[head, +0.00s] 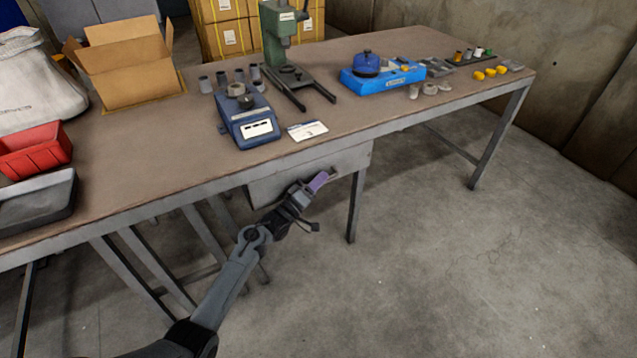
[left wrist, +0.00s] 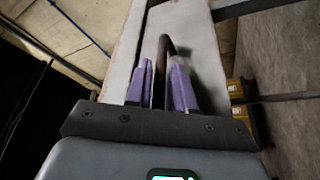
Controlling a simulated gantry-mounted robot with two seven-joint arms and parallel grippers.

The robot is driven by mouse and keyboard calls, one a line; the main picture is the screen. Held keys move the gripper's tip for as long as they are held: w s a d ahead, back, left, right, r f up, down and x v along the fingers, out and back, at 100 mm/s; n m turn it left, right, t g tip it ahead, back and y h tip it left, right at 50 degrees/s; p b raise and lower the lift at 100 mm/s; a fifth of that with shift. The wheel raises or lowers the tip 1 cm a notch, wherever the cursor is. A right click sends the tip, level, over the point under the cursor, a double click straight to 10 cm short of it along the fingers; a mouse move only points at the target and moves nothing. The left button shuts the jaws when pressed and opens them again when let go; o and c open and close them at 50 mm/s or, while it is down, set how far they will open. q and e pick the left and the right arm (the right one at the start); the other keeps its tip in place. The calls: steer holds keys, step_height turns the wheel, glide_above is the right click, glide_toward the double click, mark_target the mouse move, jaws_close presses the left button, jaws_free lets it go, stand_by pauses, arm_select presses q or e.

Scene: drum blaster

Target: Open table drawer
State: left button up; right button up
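The table drawer (head: 265,192) is a grey metal box under the front edge of the workbench, and its front looks closed. My left gripper (head: 322,178) is at the right part of the drawer front. In the left wrist view, its two purple fingers (left wrist: 162,90) point at the pale drawer front (left wrist: 192,40). A dark bar handle (left wrist: 166,45) stands between the fingers, with a gap visible beside it, so the gripper looks open around the handle. Contact with the handle cannot be told. My right gripper is not in view.
The workbench (head: 390,120) holds a blue scale (head: 248,125), a green press (head: 278,45), a blue device (head: 380,75), a cardboard box (head: 130,65) and red bin (head: 35,150). The floor in front is clear.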

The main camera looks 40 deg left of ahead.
arm_select(q)
jaws_close()
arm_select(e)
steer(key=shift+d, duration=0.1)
